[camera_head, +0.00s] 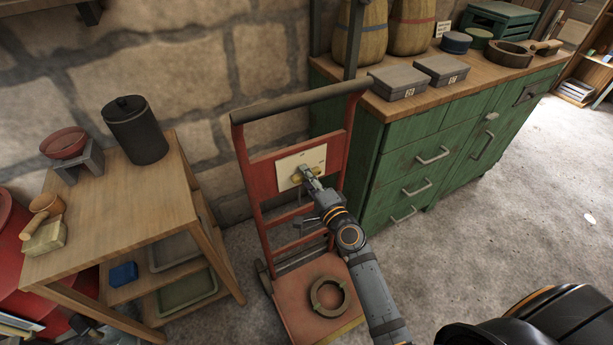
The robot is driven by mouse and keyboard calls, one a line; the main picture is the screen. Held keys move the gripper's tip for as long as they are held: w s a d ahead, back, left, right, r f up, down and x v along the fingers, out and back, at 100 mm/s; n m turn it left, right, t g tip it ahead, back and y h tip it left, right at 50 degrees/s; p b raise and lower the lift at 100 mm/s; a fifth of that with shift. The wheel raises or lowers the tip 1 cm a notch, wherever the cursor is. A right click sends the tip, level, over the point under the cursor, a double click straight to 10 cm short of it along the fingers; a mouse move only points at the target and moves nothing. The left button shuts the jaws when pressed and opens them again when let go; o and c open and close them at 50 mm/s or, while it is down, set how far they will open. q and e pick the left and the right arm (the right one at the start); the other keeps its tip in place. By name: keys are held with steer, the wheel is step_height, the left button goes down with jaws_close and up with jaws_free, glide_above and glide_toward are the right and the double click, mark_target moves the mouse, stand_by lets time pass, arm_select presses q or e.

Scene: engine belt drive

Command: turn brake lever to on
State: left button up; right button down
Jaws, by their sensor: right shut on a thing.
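A red hand truck (248,187) stands upright against the stone wall, between the wooden table and the green cabinet. A pale plate (287,164) is fixed to its upper back panel. A small yellowish brake lever (297,179) sits at the lower part of this plate. My right gripper (307,174) reaches up from the lower right and is shut on the lever. The fingers hide most of the lever, so its exact angle and any on or off marking cannot be read. My left gripper is not in view.
A ring-shaped part (313,297) lies on the hand truck's base plate. The wooden table (125,225) with a black canister (135,130) stands at left. The green cabinet (395,175) with grey boxes (398,82) stands close at right. Open floor (500,220) lies at lower right.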

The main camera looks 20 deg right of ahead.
stand_by(0.4)
steer(key=c, duration=1.2)
jaws_free()
steer(key=s, duration=0.4)
steer(key=s+d, duration=0.1)
steer(key=s, duration=0.3)
steer(key=s+d, duration=0.1)
steer(key=s, duration=0.2)
steer(key=shift+s+d, duration=0.15)
steer(key=shift+s, duration=0.25)
